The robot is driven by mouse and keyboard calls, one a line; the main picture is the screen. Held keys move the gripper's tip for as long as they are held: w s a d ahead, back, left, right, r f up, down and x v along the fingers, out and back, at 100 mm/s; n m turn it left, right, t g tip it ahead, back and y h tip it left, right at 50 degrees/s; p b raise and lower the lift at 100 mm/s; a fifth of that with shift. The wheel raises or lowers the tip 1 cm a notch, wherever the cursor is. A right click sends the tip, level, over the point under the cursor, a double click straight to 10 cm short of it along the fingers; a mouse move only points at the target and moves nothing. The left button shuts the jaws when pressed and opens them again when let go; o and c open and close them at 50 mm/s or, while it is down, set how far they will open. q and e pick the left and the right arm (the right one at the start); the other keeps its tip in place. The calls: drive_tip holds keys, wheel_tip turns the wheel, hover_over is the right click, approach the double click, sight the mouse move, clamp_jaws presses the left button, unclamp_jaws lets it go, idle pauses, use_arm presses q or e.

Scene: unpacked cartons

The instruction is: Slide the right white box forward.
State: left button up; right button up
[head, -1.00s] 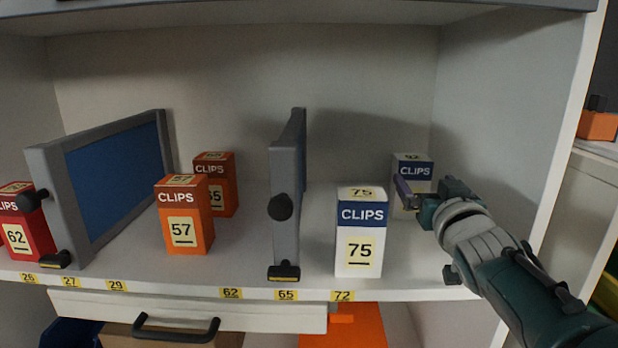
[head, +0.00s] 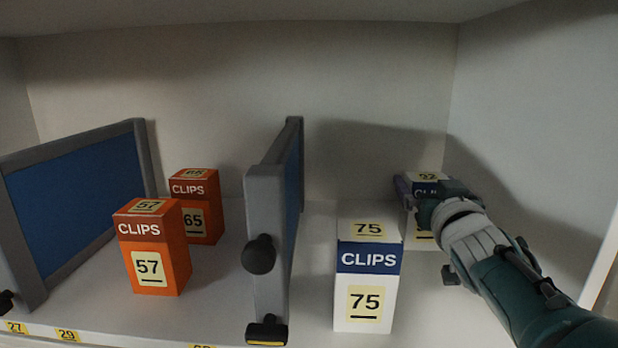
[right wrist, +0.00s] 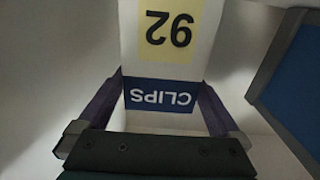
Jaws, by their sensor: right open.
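The right white box (head: 428,188), a CLIPS box with a blue band and number 92, stands at the back right of the shelf, partly hidden by my right gripper (head: 418,196). In the right wrist view this box (right wrist: 160,60) shows upside down between the two purple fingers of the gripper (right wrist: 162,92). The fingers are apart, one on each side of the box; I cannot tell whether they touch it. Another white CLIPS box (head: 367,290), number 75, stands nearer the front, left of my right arm. My left gripper is not in view.
A grey-framed blue divider (head: 268,215) stands left of the white boxes. Orange boxes 57 (head: 155,250) and 65 (head: 197,208) stand beyond it, with another divider (head: 75,205) farther left. The right cabinet wall (head: 545,130) is close to my right arm.

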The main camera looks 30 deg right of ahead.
drive_tip(key=shift+c, duration=0.6)
drive_tip(key=c, duration=1.2)
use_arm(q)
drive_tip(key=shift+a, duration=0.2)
use_arm(e)
drive_tip(key=shift+c, duration=0.2)
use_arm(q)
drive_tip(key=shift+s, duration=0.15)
use_arm(e)
drive_tip(key=shift+s, duration=0.15)
